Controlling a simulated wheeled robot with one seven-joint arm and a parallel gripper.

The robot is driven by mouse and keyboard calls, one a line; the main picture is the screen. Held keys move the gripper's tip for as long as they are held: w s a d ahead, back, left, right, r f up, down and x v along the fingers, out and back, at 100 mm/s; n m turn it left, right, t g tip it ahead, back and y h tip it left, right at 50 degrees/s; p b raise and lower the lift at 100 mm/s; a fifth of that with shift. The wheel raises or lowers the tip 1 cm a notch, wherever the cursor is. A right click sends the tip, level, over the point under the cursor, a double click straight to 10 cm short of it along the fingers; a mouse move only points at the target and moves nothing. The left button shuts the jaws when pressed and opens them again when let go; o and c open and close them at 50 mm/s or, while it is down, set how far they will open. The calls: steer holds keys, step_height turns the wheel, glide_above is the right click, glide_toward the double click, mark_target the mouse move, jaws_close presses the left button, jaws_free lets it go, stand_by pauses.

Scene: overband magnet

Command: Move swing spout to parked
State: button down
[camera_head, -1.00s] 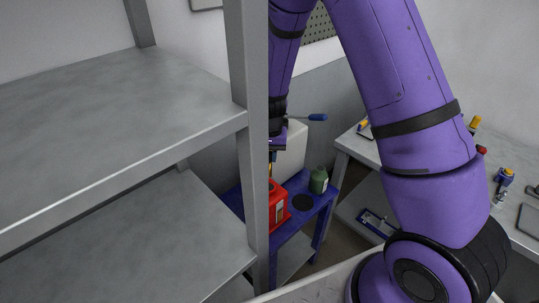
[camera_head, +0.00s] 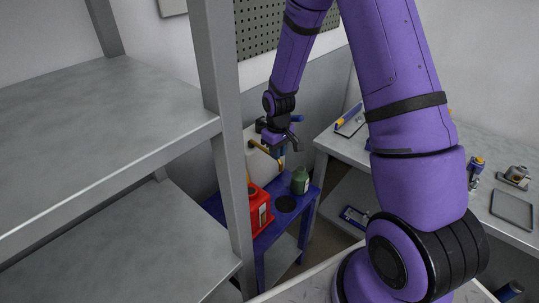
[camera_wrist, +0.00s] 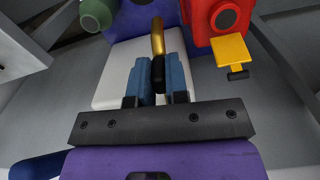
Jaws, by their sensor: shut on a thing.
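The swing spout is a brass tube (camera_wrist: 157,38) with a black grip. In the wrist view the blue-padded fingers of my gripper (camera_wrist: 160,82) are shut on the black grip, with the brass part showing beyond them. In the head view my gripper (camera_head: 281,150) is in front of a white tank, and the brass spout (camera_head: 263,148) shows beside it, over the blue stand. The spout's pivot and any parked mark cannot be made out.
A blue stand (camera_head: 269,240) holds a red can (camera_head: 258,210), a green jug (camera_head: 300,180) and a black disc (camera_head: 285,203). The white tank (camera_head: 256,166) is behind my gripper. A grey shelf post (camera_head: 222,130) stands close on the left. A workbench (camera_head: 345,148) is on the right.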

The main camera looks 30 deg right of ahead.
steer(key=shift+w+d+n, duration=0.25)
steer(key=shift+d+n, duration=0.25)
steer(key=shift+d, duration=0.05)
steer(key=shift+w+d+n, duration=0.25)
steer(key=shift+d+n, duration=0.25)
steer(key=c, duration=1.1)
jaws_free()
step_height(320, 180, up, 11)
steer(key=shift+f, duration=0.1)
